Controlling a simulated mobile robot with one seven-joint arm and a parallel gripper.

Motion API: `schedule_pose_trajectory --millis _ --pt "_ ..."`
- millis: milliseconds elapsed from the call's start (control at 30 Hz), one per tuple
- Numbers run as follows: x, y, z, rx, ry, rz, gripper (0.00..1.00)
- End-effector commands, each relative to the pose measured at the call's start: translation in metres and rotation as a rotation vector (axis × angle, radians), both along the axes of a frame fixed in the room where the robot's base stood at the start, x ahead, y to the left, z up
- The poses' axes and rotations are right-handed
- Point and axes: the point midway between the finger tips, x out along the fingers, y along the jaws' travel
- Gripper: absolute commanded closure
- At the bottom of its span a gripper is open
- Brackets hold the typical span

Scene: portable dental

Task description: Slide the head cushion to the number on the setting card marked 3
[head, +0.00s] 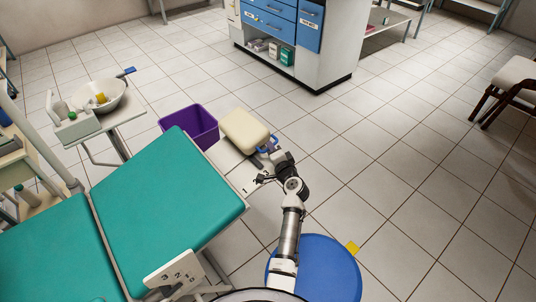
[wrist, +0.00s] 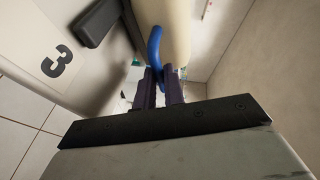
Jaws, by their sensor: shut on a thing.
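The cream head cushion (head: 245,131) sits beyond the far end of the teal chair, above a pale plate (head: 245,179) that carries dark numerals. My gripper (head: 268,152) is at the cushion's near right end, shut on its blue handle (head: 264,146). In the wrist view the blue handle (wrist: 154,45) runs between the fingertips (wrist: 158,78), with the cushion (wrist: 177,28) beyond.
The teal chair (head: 160,200) fills the left foreground. A purple bin (head: 190,125) stands left of the cushion. A basin on a stand (head: 97,97) is further left. A blue-drawered cabinet (head: 290,40) stands behind. Tiled floor on the right is mostly clear.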

Motion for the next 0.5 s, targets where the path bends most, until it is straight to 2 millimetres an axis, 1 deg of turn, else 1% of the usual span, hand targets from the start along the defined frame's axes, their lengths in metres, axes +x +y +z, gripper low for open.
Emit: schedule_pose_trajectory --millis 33,100,133,300,500 --pt "0.0022 -0.0035 0.0056 -0.002 -0.010 -0.009 1.00" --pt "0.0024 -0.0038 0.0061 -0.002 -0.011 -0.010 1.00" --pt "0.0025 -0.0040 0.0062 -0.002 -0.012 -0.011 0.88" --pt "0.0019 -0.0034 0.0050 -0.001 -0.010 -0.009 0.67" --pt "0.0013 -0.0023 0.0036 -0.001 -0.007 -0.006 0.67"
